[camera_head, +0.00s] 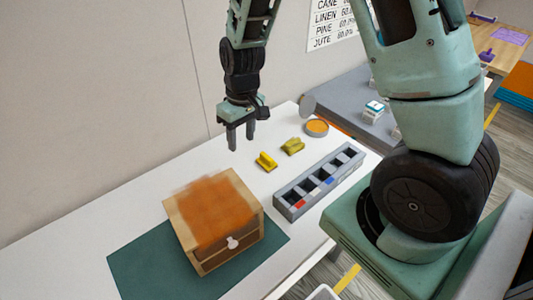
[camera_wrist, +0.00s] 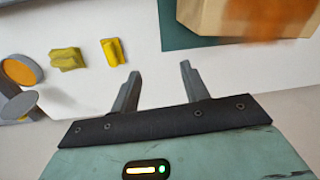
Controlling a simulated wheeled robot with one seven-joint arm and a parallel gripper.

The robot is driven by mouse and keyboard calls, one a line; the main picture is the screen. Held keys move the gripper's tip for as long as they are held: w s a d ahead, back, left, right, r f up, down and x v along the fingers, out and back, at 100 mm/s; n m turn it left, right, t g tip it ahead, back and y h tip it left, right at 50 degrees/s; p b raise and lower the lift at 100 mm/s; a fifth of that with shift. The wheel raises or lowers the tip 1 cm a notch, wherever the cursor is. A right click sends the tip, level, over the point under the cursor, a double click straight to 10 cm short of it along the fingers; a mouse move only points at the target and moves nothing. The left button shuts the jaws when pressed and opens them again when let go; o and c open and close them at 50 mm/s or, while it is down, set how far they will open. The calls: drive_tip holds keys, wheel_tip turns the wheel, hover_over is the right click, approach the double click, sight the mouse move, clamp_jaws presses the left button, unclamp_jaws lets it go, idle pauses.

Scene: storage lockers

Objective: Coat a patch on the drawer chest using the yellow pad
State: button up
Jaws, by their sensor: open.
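The drawer chest (camera_head: 181,225) is a light wooden box with a round white knob on its front, standing on a green mat (camera_head: 140,270). A blurry-edged orange patch (camera_head: 218,205) covers much of its top. It is partly in the wrist view (camera_wrist: 210,14). A bright yellow pad (camera_head: 266,162) lies on the white table behind and right of the chest, also in the wrist view (camera_wrist: 113,51). A duller yellow block (camera_head: 292,146) lies beside it. A round dish (camera_head: 316,127) holds something orange. My gripper (camera_head: 242,145) is open and empty, above the table, behind the chest and left of the pads.
A grey compartment tray (camera_head: 318,182) with coloured labels lies right of the pads. A grey disc (camera_head: 308,104) stands near the dish. A grey surface (camera_head: 343,92) with small boxes is beyond. A wall (camera_head: 90,90) borders the table's left side. The white table left of the chest is clear.

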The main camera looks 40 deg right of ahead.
drive_tip(key=m+h, duration=0.1)
drive_tip(key=m, duration=0.1)
approach(267, 156)
wheel_tip(267, 156, down, 9)
drive_tip(key=b, duration=0.7)
drive_tip(key=shift+r, duration=0.15)
clamp_jaws()
wheel_tip(267, 156, up, 8)
drive_tip(key=p, duration=0.6)
drive_tip(key=shift+r+p, duration=0.2)
drive_tip(key=shift+p, duration=0.1)
drive_tip(key=shift+f, duration=0.15)
